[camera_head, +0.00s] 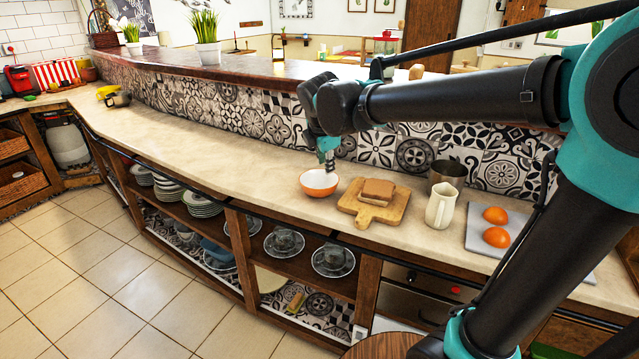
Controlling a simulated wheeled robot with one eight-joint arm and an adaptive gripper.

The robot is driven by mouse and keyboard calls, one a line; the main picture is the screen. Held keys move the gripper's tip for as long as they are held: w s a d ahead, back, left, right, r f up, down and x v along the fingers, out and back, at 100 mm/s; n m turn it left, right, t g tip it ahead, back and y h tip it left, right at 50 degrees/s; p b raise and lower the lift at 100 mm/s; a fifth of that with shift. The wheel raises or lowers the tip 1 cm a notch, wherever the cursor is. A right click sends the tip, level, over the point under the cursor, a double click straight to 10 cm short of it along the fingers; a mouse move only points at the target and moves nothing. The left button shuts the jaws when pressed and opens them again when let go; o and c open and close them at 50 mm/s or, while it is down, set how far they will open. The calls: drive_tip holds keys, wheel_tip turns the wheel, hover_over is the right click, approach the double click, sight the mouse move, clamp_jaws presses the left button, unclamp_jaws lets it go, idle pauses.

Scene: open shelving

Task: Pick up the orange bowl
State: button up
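The orange bowl (318,185) stands upright on the light stone counter. Its outside is orange and its inside is white. My gripper (329,164) points down at the bowl's back right rim, with the fingertips at or just above the rim. The fingers are small in the picture, and I cannot tell whether they are open or shut, or whether they touch the bowl.
Right of the bowl is a wooden board (387,213) with bread (377,190) on it. A tiled wall (240,112) rises behind. The counter left of the bowl is clear.

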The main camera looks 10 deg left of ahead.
sight(327, 191)
drive_tip(key=x, duration=1.1)
drive_tip(key=shift+w+f, duration=0.2)
drive_tip(key=shift+f, duration=0.05)
drive_tip(key=shift+x, duration=2.6)
drive_tip(key=shift+s+a, duration=0.15)
drive_tip(key=shift+a, duration=0.05)
clamp_jaws()
